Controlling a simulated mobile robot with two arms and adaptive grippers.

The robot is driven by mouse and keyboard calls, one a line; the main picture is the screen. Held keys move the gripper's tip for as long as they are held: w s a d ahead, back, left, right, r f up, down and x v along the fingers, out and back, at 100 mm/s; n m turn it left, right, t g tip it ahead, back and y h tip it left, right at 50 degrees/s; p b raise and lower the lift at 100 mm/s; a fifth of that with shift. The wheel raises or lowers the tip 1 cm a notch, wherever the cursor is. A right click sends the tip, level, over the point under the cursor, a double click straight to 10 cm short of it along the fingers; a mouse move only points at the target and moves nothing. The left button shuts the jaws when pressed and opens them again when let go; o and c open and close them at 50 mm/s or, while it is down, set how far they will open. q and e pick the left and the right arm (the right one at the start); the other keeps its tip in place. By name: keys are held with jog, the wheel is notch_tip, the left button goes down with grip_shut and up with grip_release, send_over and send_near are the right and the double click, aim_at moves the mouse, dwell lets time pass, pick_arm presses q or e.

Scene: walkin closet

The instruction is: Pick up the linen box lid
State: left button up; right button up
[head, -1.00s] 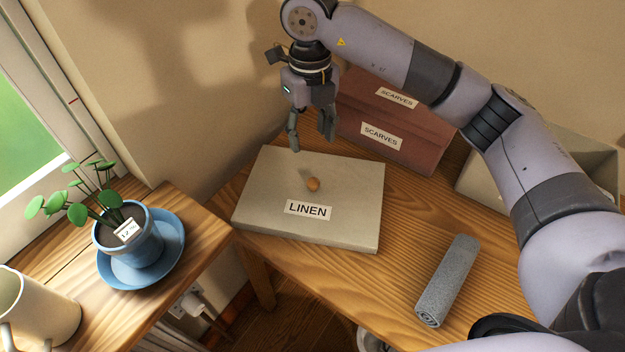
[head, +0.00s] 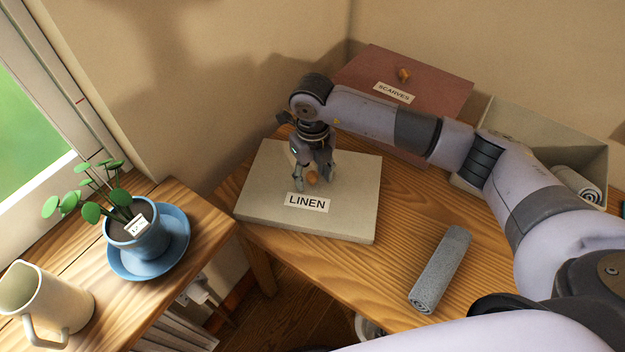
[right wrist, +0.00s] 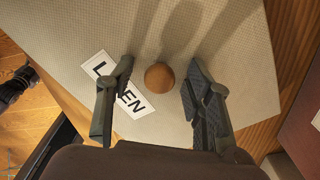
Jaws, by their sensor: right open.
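The linen box lid (head: 345,205) is a flat, pale beige lid with a LINEN label, lying on the wooden table. A small round brown knob (head: 312,177) sits at its middle. In the right wrist view the lid (right wrist: 85,30) fills much of the picture, with the knob (right wrist: 159,76) between the fingers. My right gripper (head: 313,183) is open, pointing down with its fingertips around the knob, one finger on each side. In the right wrist view the right gripper (right wrist: 160,90) shows a gap on both sides of the knob.
An open beige box (head: 545,130) holding a rolled grey cloth stands behind my right arm. A closed reddish scarves box (head: 440,85) is at the back. A grey rolled towel (head: 440,270) lies at the front. A blue plant pot (head: 140,238) and cream pitcher (head: 50,300) stand left.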

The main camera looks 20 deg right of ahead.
jog(key=shift+f, duration=0.15)
grip_shut()
dwell(0.5)
